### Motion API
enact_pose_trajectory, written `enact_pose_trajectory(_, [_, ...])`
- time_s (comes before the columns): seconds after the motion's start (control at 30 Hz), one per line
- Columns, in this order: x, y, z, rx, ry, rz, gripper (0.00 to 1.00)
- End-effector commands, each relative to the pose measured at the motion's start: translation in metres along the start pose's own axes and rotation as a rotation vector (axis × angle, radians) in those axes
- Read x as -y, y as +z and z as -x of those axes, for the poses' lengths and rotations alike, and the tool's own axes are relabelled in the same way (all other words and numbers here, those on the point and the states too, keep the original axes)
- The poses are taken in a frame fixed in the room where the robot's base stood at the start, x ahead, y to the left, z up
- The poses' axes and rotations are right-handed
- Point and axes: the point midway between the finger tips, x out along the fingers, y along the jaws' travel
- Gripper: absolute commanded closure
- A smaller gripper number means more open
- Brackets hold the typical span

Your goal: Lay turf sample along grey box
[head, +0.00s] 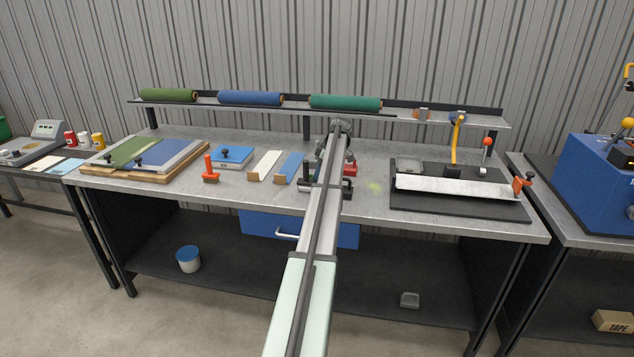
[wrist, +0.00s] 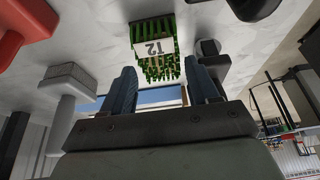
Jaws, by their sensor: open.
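The turf sample (wrist: 155,62) is a small block of green bristles with a white label in the wrist view. It lies on the grey bench top beyond my fingers, between them in the picture and apart from them. My gripper (wrist: 160,76) is open, with two dark fingers and nothing between them. In the head view my arm hides most of the gripper and the sample. A small grey box (head: 408,164) sits on the black mat at the right; I cannot tell if it is the task's grey box.
In the wrist view a grey block (wrist: 70,77) and a red object (wrist: 22,28) stand left, with dark objects right. Orange-handled (head: 209,170) and blue tools stand left. A shelf with turf rolls (head: 345,102) runs behind.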

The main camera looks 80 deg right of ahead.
Motion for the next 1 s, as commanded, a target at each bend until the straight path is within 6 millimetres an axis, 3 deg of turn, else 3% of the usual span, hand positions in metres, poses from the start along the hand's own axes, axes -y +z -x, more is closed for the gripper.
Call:
enact_pose_trajectory(0.13, [0.0,0.0,-0.016,0.0,0.0,0.0,0.4])
enact_pose_trajectory(0.37, [0.0,0.0,-0.018,0.0,0.001,0.0,0.4])
enact_pose_trajectory(0.87, [0.0,-0.001,-0.017,0.0,0.001,0.0,0.86])
enact_pose_trajectory(1.0, [0.0,-0.001,-0.017,0.0,0.001,0.0,0.87])
